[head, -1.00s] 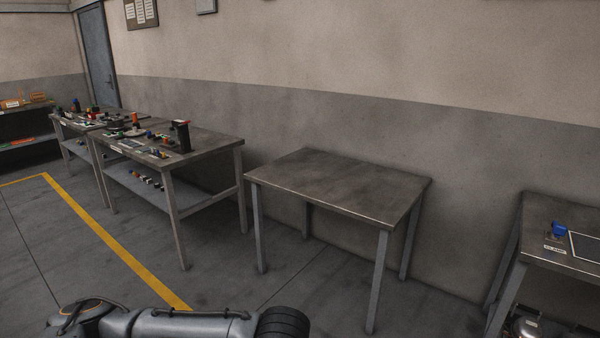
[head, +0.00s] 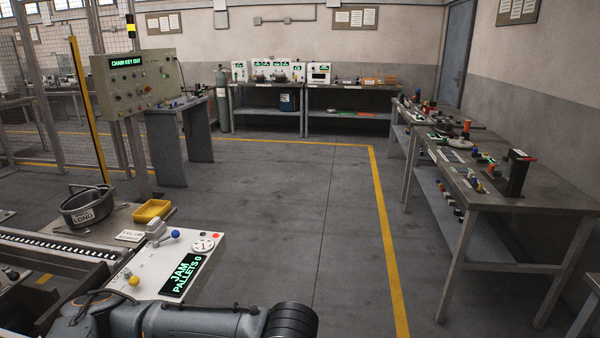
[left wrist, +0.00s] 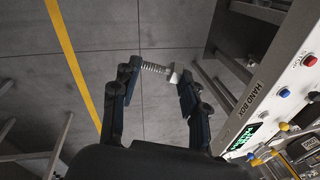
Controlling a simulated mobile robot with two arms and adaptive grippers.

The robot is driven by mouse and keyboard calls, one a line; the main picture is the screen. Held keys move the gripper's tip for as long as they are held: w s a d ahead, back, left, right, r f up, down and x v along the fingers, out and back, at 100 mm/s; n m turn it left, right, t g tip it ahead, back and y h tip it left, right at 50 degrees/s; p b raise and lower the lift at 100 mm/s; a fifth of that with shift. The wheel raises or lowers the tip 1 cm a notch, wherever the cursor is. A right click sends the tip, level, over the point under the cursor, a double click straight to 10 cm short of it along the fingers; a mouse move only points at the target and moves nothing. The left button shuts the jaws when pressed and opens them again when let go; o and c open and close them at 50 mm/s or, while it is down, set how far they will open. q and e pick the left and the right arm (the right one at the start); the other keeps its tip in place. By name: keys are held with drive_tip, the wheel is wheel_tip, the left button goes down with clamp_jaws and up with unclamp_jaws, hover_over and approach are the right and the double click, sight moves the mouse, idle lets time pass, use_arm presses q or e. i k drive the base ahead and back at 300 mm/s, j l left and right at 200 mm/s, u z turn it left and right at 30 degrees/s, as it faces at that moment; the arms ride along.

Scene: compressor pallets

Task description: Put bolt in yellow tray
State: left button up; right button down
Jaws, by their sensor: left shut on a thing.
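The yellow tray (head: 153,210) sits at the left of the head view, on a station top just behind a white box with a green display. It looks empty from here. In the left wrist view my left gripper (left wrist: 157,72) is shut on the bolt (left wrist: 155,68), a light metal threaded rod with a blocky head. The bolt lies crosswise between the fingertips, above bare floor. The head view shows part of my arm along the bottom, but not the gripper or bolt. My right gripper is in neither view.
A dark round bin (head: 88,207) labelled "LONG" stands left of the tray. The white display box (head: 205,262) has knobs and buttons near the tray. A control panel (head: 135,83) stands behind. Workbenches (head: 500,190) line the right wall. The middle floor is open.

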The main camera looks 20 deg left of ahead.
sight(152, 211)
drive_tip(key=i+j+u, duration=0.1)
drive_tip(key=i+u, duration=0.3)
drive_tip(key=i, duration=0.5)
drive_tip(key=i+l+u, duration=0.2)
drive_tip(key=i+u, duration=0.2)
drive_tip(key=i, duration=0.5)
drive_tip(key=i+j+u, duration=0.15)
drive_tip(key=i+u, duration=0.9)
